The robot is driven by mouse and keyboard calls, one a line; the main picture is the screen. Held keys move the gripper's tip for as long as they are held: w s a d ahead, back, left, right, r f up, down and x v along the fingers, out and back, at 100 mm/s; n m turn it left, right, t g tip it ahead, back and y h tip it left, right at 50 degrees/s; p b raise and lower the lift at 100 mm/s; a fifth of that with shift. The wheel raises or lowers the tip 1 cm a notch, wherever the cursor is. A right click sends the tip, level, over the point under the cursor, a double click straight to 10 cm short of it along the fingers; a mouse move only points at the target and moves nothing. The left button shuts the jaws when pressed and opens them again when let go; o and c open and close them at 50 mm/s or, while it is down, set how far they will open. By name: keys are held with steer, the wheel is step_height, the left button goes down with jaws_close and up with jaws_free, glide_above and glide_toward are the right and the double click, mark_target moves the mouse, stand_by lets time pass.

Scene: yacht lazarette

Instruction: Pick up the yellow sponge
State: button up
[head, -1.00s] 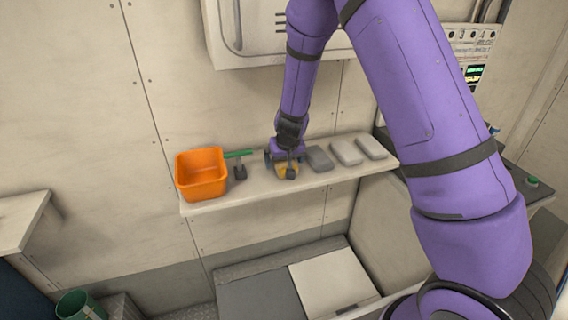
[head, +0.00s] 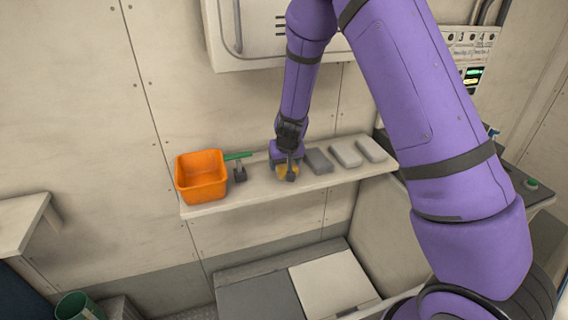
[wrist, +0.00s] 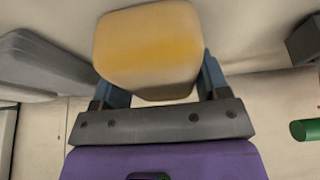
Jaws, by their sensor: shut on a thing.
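The yellow sponge (wrist: 150,45) fills the top middle of the wrist view, between the two fingers of my gripper (wrist: 160,85). My gripper is shut on it. I cannot tell whether the sponge still touches the shelf.
A dark grey block (head: 318,160) and two pale blocks (head: 346,153), (head: 371,149) sit close on the right. The wall is just behind.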

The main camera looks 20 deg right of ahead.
steer(key=shift+r, duration=1.4)
steer(key=shift+s+r, duration=0.2)
steer(key=shift+r, duration=0.05)
steer(key=s+d+r, duration=0.1)
steer(key=s+d, duration=0.1)
steer(key=s, duration=1.3)
steer(key=shift+s+r, duration=0.2)
steer(key=shift+s, duration=0.05)
steer(key=shift+o, duration=0.4)
